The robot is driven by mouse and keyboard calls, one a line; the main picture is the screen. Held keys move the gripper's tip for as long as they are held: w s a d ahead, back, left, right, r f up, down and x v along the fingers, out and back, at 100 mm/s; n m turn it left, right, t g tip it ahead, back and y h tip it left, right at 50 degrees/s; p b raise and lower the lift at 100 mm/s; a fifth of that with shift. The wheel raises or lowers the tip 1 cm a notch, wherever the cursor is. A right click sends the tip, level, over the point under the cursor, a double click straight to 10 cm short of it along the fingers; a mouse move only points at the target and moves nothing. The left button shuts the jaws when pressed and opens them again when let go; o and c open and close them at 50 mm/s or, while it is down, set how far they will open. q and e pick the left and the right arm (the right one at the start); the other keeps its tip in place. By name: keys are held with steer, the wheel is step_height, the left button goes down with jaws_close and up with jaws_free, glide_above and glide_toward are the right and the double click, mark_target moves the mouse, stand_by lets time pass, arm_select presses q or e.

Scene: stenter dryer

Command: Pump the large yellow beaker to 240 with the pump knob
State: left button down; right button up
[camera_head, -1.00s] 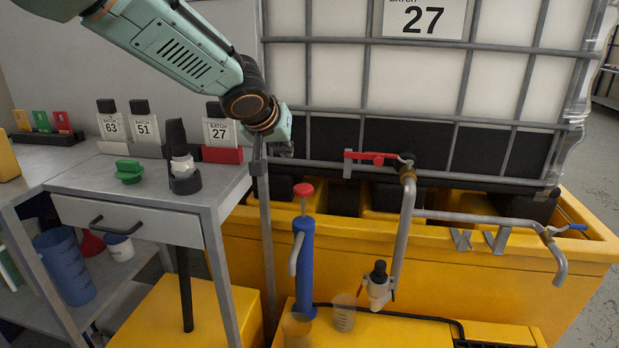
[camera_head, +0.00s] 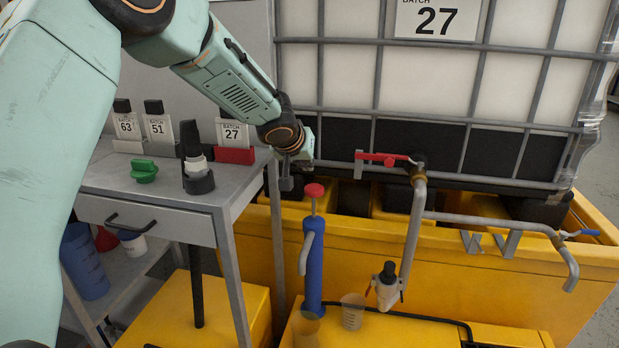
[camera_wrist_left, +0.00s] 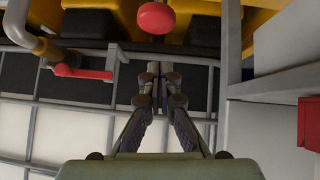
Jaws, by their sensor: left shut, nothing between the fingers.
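The blue pump (camera_head: 314,265) stands upright on the yellow platform, with its red pump knob (camera_head: 314,189) raised on a thin rod. A see-through, yellowish beaker (camera_head: 306,328) stands at the pump's foot, cut by the picture's lower edge. A clear beaker (camera_head: 352,312) stands to its right. I cannot read their levels. My left gripper (camera_head: 287,184) is shut and empty, just left of the knob and apart from it. In the left wrist view, its fingertips (camera_wrist_left: 159,72) are together, with the red knob (camera_wrist_left: 155,17) beyond them. My right gripper is not in view.
A large caged tank (camera_head: 420,80) stands behind. A pipe with a red valve handle (camera_head: 383,157) is right of the pump. A grey table (camera_head: 150,205) at left holds batch cards and a green knob (camera_head: 144,170). A blue jug (camera_head: 85,262) sits on its lower shelf.

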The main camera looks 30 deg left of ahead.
mark_target(314, 185)
arm_select(q)
steer(key=f+b, duration=0.1)
steer(key=f, duration=0.1)
steer(key=w+f, duration=0.1)
steer(key=shift+w+d+f+b, duration=0.1)
steer(key=shift+d+f+b, duration=0.05)
steer(key=shift+f+b, duration=0.25)
steer(key=shift+w+f+b, duration=0.1)
steer(key=shift+f+b, duration=0.35)
steer(key=shift+f, duration=0.2)
step_height(314, 185, down, 8)
steer(key=b, duration=0.9)
steer(key=shift+s, duration=0.2)
